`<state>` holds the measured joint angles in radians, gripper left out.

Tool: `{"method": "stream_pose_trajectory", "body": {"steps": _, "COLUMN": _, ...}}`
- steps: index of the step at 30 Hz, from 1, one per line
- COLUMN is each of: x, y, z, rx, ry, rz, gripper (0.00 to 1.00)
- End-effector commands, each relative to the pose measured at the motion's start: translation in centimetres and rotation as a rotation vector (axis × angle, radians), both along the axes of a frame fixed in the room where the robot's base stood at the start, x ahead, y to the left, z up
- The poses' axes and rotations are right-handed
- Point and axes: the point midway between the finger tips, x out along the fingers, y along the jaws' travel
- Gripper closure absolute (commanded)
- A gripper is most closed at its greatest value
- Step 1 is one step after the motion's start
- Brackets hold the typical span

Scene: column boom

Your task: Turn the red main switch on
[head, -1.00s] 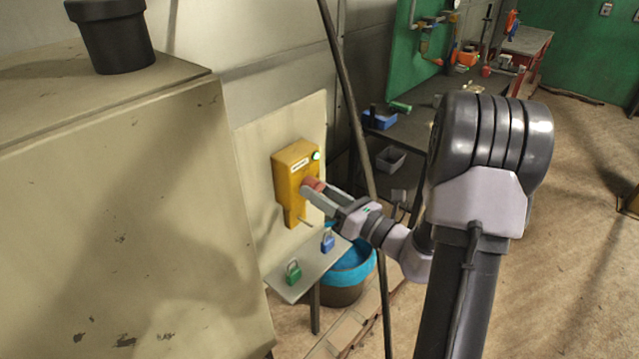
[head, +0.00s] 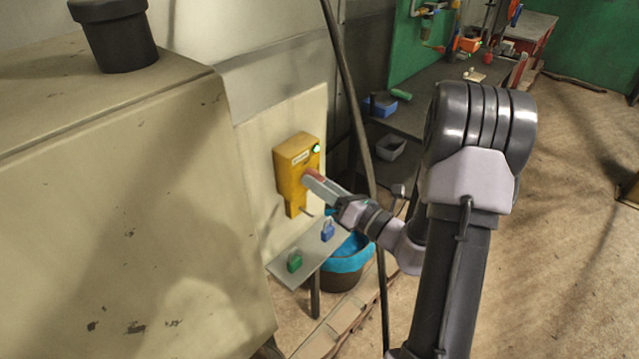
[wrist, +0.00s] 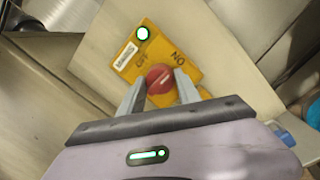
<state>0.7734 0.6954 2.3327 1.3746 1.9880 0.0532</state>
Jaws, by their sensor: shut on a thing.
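The red main switch (wrist: 161,79) is a round knob on a yellow box (head: 293,165) with a white label and a lit lamp. Lettering for OFF and ON shows on the box in the wrist view. My gripper (wrist: 161,92) is shut on the red knob, one finger on each side. In the head view my gripper (head: 318,183) meets the front of the box and mostly hides the knob. In the wrist view the yellow box (wrist: 187,50) looks tilted.
Below the box a small shelf (head: 303,260) holds a green padlock (head: 295,262) and a blue padlock (head: 327,231). A blue-lined bin (head: 345,262) stands under it. A dark slanting pole (head: 349,90) stands close to my arm. A large beige cabinet (head: 120,200) fills the left.

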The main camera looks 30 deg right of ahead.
Motion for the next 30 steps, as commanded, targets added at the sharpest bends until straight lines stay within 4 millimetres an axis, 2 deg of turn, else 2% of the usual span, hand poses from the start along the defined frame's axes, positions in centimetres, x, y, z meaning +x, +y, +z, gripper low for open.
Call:
{"method": "stream_pose_trajectory", "body": {"steps": 2, "x": 0.0, "y": 0.0, "z": 0.0, "rx": 0.001, "ry": 0.000, "rz": 0.000, "gripper": 1.00}}
{"method": "stream_pose_trajectory", "body": {"steps": 3, "x": 0.0, "y": 0.0, "z": 0.0, "rx": 0.001, "ry": 0.000, "rz": 0.000, "gripper": 0.55}}
{"method": "stream_pose_trajectory", "body": {"steps": 6, "x": 0.0, "y": 0.0, "z": 0.0, "rx": 0.000, "ry": 0.000, "rz": 0.000, "gripper": 0.40}}
{"method": "stream_pose_trajectory", "body": {"steps": 14, "x": 0.0, "y": 0.0, "z": 0.0, "rx": 0.000, "ry": 0.001, "rz": 0.001, "gripper": 0.40}}
{"method": "stream_pose_trajectory", "body": {"steps": 17, "x": -0.6, "y": -0.3, "z": -0.1, "rx": 0.000, "ry": 0.002, "rz": -0.002, "gripper": 0.40}}
{"method": "stream_pose_trajectory", "body": {"steps": 20, "x": -2.2, "y": -1.0, "z": -0.3, "rx": 0.000, "ry": 0.002, "rz": -0.005, "gripper": 0.40}}
{"method": "stream_pose_trajectory", "body": {"steps": 23, "x": -4.9, "y": -2.0, "z": -0.6, "rx": 0.001, "ry": 0.003, "rz": -0.008, "gripper": 0.40}}
{"method": "stream_pose_trajectory", "body": {"steps": 30, "x": -12.1, "y": -4.6, "z": -1.3, "rx": 0.001, "ry": 0.001, "rz": -0.008, "gripper": 0.40}}
